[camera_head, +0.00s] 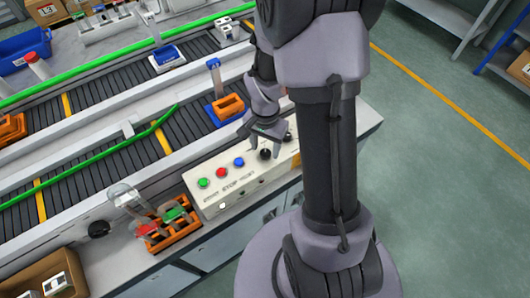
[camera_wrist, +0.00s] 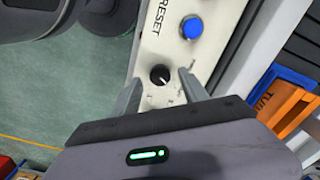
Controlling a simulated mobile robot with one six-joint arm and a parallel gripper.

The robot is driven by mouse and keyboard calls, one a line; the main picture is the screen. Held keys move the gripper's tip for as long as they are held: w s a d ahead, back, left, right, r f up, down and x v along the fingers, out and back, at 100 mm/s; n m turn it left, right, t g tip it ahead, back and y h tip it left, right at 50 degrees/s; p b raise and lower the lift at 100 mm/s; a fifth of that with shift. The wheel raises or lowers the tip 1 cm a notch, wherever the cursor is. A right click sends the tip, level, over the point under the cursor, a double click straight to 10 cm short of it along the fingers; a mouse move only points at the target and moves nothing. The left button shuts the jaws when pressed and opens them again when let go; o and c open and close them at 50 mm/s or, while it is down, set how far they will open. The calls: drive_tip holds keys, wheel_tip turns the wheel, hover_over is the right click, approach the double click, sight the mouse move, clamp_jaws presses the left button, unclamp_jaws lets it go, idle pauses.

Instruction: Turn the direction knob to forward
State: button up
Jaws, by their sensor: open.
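A white control panel (camera_head: 225,195) carries a green, a red and a blue button in a row, then a black knob (camera_head: 265,154). A second dark knob (camera_head: 288,137) sits farther right. No legible label tells which knob sets direction. My gripper (camera_head: 263,147) is over the panel near the first knob, fingers pointing down. In the wrist view, my open gripper (camera_wrist: 160,78) has one finger on each side of a black knob (camera_wrist: 160,74) with a small white mark. Contact with it cannot be told. The blue button (camera_wrist: 192,27) lies beside it, near the word RESET.
An orange rack (camera_head: 180,232) with coloured pieces stands left of the panel. A conveyor (camera_head: 85,175) with green rails runs behind, with a blue and orange fixture (camera_head: 228,106) close to my gripper. Open green floor (camera_head: 440,150) lies to the right.

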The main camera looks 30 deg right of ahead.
drive_tip(key=shift+f, duration=0.85)
clamp_jaws()
drive_tip(key=shift+n, duration=0.3)
drive_tip(key=n, duration=0.5)
drive_tip(key=shift+n, duration=0.3)
drive_tip(key=n+p, duration=0.1)
drive_tip(key=n, duration=0.4)
drive_tip(key=shift+n, duration=0.3)
